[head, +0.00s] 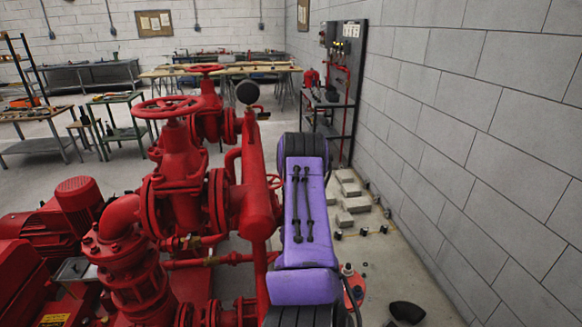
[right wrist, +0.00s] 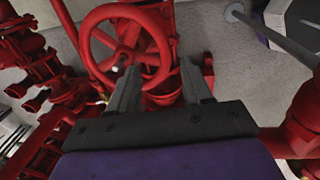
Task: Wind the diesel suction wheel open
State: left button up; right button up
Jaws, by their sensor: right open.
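In the right wrist view a red spoked handwheel (right wrist: 93,24) fills the upper middle, with a pale hub centre. My right gripper (right wrist: 160,82) is open and empty. Its two grey fingers point at the wheel's lower right part, and the left finger overlaps the rim in the picture; I cannot tell whether they touch. In the head view a large red handwheel (head: 168,107) tops the near valve, and another handwheel (head: 204,69) stands behind it. A small red wheel (head: 273,181) shows partly beside my purple right arm, which hides the right gripper. My left gripper is out of view.
Red pump pipework (head: 135,262) crowds the left and middle. A grey block wall (head: 470,120) runs along the right. Pale blocks (head: 350,203) and small dark parts lie on the floor between arm and wall. Workbenches (head: 220,69) stand at the back.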

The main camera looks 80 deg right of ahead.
jog(key=f, duration=0.2)
jog(key=f+b, duration=0.1)
jog(key=f, duration=0.2)
jog(key=d+f, duration=0.1)
jog(key=f, duration=0.2)
jog(key=shift+w+b, duration=0.1)
jog(key=shift+b, duration=0.3)
jog(key=shift+f, duration=0.5)
jog(key=shift+w+d, duration=0.1)
jog(key=shift+w, duration=0.05)
grip_shut()
